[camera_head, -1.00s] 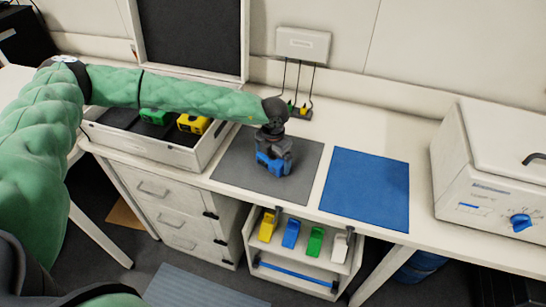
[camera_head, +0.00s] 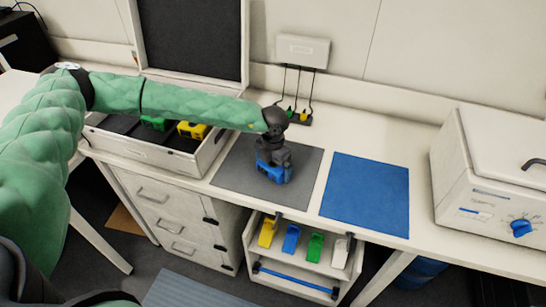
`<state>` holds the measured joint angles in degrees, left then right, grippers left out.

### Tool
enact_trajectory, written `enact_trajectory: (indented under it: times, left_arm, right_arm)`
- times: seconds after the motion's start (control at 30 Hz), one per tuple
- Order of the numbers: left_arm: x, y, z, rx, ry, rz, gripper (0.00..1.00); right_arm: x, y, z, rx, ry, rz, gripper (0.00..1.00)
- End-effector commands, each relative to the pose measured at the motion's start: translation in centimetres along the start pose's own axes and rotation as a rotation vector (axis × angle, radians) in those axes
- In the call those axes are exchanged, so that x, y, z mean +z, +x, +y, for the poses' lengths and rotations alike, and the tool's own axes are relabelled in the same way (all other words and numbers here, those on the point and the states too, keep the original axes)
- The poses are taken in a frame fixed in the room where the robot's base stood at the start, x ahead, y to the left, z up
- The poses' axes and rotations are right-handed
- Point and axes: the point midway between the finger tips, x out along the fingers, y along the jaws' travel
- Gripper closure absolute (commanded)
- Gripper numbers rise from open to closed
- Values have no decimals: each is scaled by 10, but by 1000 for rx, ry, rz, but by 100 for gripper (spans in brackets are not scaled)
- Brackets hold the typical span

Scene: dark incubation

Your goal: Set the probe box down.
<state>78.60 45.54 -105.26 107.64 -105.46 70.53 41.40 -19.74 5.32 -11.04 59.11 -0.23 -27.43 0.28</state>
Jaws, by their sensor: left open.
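A blue probe box (camera_head: 272,174) sits on the grey mat (camera_head: 234,182) on the bench. My left gripper (camera_head: 272,161) is directly above the box, pointing down, with its jaws around or just over its top. The jaws are open. The gripper hides the upper part of the box, so I cannot tell whether the jaws touch it. My right gripper is not in view.
A white open case (camera_head: 145,157) with a green box (camera_head: 154,123) and a yellow box (camera_head: 193,130) stands left of the mat. A blue mat (camera_head: 367,193) lies empty to the right. A white machine (camera_head: 490,190) stands at far right. Several coloured pieces sit on a low shelf (camera_head: 292,262).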

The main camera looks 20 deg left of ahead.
Motion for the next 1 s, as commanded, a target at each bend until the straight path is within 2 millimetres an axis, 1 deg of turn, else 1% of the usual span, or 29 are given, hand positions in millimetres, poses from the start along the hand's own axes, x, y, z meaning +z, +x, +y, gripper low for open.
enact_trajectory:
  times: [0.07, 0.17, 0.27, 0.33, 0.4, 0.57, 0.8, 1.0]
  left_arm:
    - [0, -3, 0, 0, 0, 0, 0]
    - [0, -6, 0, 0, -1, -1, 0]
    - [1, -14, 0, 0, -1, -3, 0]
    - [1, -22, 0, 1, 0, -2, 0]
    - [0, -31, 0, 0, 0, -3, 0]
    - [1, -54, 0, 0, 0, -3, 0]
    - [0, -91, 0, 0, 0, -2, 0]
    - [0, -112, 0, 0, -1, -1, 0]
  right_arm:
    - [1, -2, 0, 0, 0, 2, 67]
    - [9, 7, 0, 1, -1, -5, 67]
    - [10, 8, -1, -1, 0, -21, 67]
    - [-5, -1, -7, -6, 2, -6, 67]
    - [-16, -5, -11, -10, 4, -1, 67]
    - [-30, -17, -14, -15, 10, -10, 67]
    - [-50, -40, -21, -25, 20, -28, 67]
    - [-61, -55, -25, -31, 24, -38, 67]
